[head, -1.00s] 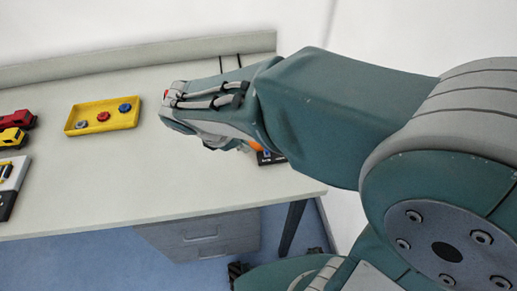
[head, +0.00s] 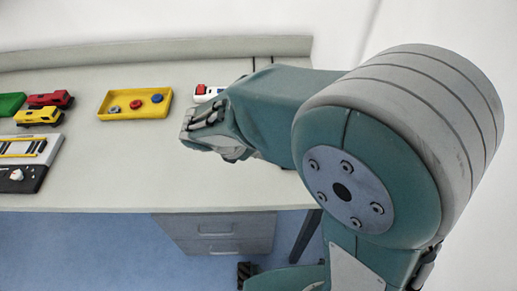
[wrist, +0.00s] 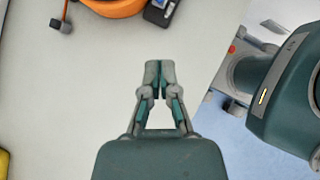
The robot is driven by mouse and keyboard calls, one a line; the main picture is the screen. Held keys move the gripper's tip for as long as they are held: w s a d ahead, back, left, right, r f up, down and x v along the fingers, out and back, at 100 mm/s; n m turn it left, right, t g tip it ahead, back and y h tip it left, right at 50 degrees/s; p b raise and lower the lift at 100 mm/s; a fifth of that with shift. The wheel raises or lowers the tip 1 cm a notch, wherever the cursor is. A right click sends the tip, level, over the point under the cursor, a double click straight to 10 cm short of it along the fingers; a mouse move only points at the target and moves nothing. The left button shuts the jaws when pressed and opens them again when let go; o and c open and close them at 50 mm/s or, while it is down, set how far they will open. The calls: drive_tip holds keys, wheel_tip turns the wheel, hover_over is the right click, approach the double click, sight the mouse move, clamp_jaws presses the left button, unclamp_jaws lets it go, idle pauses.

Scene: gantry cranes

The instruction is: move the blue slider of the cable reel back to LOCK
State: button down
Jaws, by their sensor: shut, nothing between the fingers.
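The cable reel (wrist: 112,7) shows as an orange ring at the top edge of the wrist view, cut off by the frame. A dark block (wrist: 157,14) beside it carries a small blue part, likely the slider (wrist: 170,10); its setting and any LOCK mark cannot be read. My gripper (wrist: 159,68) is shut and empty over bare table, apart from the reel and below it in the wrist view. In the head view my arm hides the reel, and the fingertips do not show clearly.
A dark plug (wrist: 62,25) lies left of the reel. In the head view, a yellow tray (head: 104,112) with buttons, toy trucks (head: 40,116), a black-and-white panel (head: 28,176) and a white box with a red button (head: 206,93) stand on the table (head: 110,180). The table's front middle is clear.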

drive_tip(key=x, duration=0.6)
drive_tip(key=shift+d+f, duration=0.25)
drive_tip(key=shift+f, duration=0.05)
drive_tip(key=shift+w+d+f, duration=0.1)
drive_tip(key=shift+w+d, duration=0.25)
drive_tip(key=shift+d, duration=0.15)
drive_tip(key=shift+w+d+f, duration=0.1)
drive_tip(key=shift+w+d, duration=0.2)
drive_tip(key=shift+d, duration=0.25)
drive_tip(key=shift+w+d+f, duration=0.1)
drive_tip(key=shift+w+d, duration=0.15)
drive_tip(key=shift+d, duration=0.25)
drive_tip(key=shift+d, duration=1.95)
drive_tip(key=shift+a, duration=0.1)
